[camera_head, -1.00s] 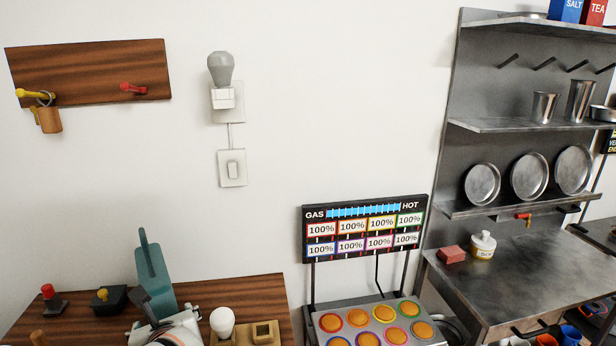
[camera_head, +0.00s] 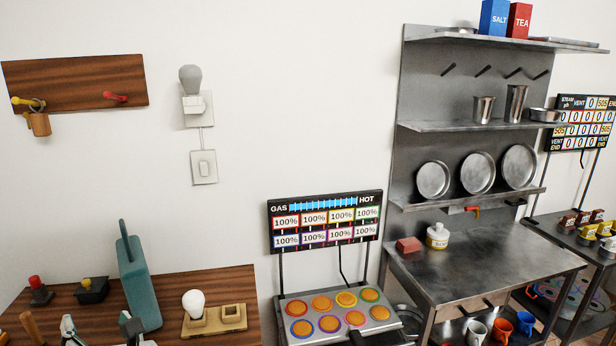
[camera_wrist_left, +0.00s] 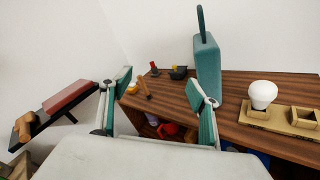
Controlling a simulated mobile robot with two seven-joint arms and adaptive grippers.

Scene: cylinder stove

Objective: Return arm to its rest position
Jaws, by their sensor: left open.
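My left gripper (camera_head: 100,332) shows at the bottom left of the head view, only its fingertips in frame. It is open and empty, in front of the wooden bench. In the left wrist view its two teal-padded fingers (camera_wrist_left: 163,90) stand wide apart with nothing between them; the bench lies beyond. My right gripper is not clearly seen in any view.
The wooden bench (camera_head: 225,283) carries a teal box-shaped thing with a handle (camera_head: 140,285), a white bulb (camera_head: 194,303) and a beige socket block (camera_head: 232,317). A stove (camera_head: 335,318) and a metal shelf unit (camera_head: 480,260) stand to the right. A dark red-topped thing (camera_wrist_left: 70,97) is left in the wrist view.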

